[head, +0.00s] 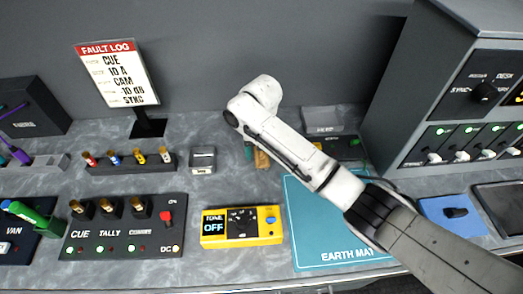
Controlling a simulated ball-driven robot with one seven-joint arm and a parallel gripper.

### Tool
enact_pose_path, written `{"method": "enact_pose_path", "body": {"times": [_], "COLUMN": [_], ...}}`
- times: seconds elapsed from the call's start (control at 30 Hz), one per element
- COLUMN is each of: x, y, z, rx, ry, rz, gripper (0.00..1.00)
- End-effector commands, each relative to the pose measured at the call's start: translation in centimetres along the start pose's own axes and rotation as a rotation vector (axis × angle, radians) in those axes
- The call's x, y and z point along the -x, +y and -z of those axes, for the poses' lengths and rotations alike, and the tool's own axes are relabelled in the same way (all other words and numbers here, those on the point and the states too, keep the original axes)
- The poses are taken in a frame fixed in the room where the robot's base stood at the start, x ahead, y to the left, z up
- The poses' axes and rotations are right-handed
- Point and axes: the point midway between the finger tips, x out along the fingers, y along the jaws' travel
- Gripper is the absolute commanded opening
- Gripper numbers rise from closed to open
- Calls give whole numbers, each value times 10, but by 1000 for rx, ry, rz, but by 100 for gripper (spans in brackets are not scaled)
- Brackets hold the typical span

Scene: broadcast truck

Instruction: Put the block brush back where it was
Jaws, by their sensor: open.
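A tan, wood-coloured piece (262,159) shows on the counter just below and behind my forearm in the head view. It may be the block brush, but most of it is hidden and I cannot tell for sure. A small dark teal piece (248,150) shows just left of it, also partly covered. My arm reaches in from the lower right, and its white wrist end is above this spot. My gripper itself cannot be made out; the arm hides it.
A blue earth mat (310,245) lies under my arm. A yellow tone box (270,228), a grey block (203,161), a rack of coloured plugs (130,164) and a cue panel (125,235) stand left. A tall equipment rack (430,85) bounds the right. Bare counter shows between the boxes.

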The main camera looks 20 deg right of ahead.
Motion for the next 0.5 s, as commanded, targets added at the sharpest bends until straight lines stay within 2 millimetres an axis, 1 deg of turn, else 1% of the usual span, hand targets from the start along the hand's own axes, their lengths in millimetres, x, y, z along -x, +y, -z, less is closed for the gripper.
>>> {"method": "enact_pose_path", "body": {"times": [0.13,0.23,0.37,0.5], "x": [7,20,46,76], "y": [0,1,1,0], "z": [-1,-1,-1,-1], "rx": [1,1,0,1], "ry": [-2,-4,-4,-5], "rz": [-1,-1,-3,-2], "gripper": [70,70,70,70]}}
